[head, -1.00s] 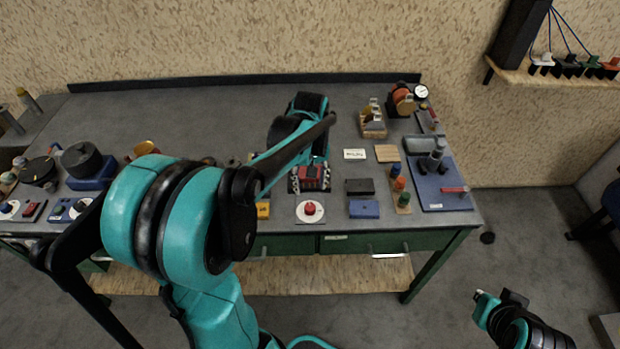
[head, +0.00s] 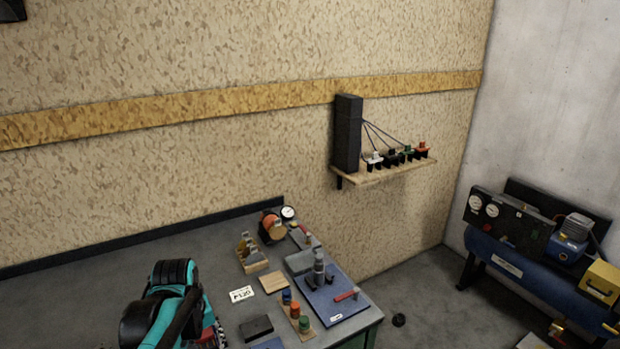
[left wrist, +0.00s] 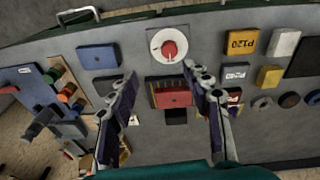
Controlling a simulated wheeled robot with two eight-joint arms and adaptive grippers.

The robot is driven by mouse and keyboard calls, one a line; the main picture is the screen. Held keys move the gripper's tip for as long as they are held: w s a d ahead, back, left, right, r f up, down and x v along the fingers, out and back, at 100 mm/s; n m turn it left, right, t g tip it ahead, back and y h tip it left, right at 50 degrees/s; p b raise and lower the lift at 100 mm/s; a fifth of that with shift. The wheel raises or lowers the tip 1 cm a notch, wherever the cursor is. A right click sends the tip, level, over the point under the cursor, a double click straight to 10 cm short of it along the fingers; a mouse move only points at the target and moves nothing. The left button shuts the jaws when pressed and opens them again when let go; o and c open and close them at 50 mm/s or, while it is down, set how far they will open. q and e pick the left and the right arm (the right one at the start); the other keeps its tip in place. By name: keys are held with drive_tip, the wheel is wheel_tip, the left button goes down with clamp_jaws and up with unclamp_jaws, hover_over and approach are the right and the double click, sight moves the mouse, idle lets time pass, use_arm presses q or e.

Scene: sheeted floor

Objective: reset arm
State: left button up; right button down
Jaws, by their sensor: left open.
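My left gripper (left wrist: 160,76) is open in the left wrist view, its two grey fingers spread wide and pointing down at the bench. A red block (left wrist: 171,98) on a dark base shows between the fingers, apparently below them. I cannot tell how far below it is. In the head view my left arm (head: 170,305) comes in at the bottom left over the bench, and its gripper is mostly cut off. My right gripper is out of both views.
The grey bench (head: 90,285) holds a blue plate with tools (head: 335,312), a wooden block (head: 273,282) and a white label (head: 241,294). A red button on a white disc (left wrist: 169,50) lies near the bench edge. A wall shelf (head: 385,172) and a blue compressor (head: 510,262) stand right.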

use_arm(q)
drive_tip(key=s+d+m+t, duration=0.5)
drive_tip(key=s+d+m, duration=0.2)
drive_tip(key=s+d, duration=0.1)
drive_tip(key=shift+s+t, duration=0.3)
drive_tip(key=shift+s, duration=0.35)
drive_tip(key=shift+d, duration=0.1)
